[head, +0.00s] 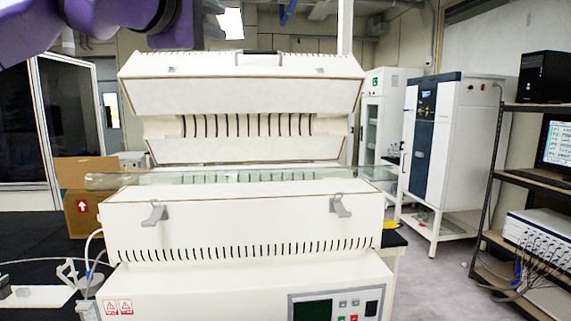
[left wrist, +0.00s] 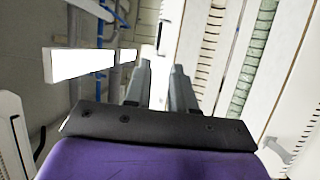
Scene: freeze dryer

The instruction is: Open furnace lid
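The white furnace (head: 240,235) stands in the middle of the head view. Its lid (head: 240,92) is raised and tilted back on the far side, with the slotted inner lining showing below it. A dark handle (head: 260,53) sits on the lid's top edge. A clear glass tube (head: 240,178) lies across the lower half. My left gripper (head: 208,22) is at the top left, above and left of the handle, apart from the lid. In the left wrist view its two fingers (left wrist: 161,70) are parted with nothing between them. My right gripper is not in view.
Two grey latches (head: 154,213) are on the lower half's front. A cardboard box (head: 80,200) stands left behind the furnace. A white and dark blue cabinet (head: 450,140) stands at the right, and a shelf rack with a monitor (head: 556,143) is at the far right.

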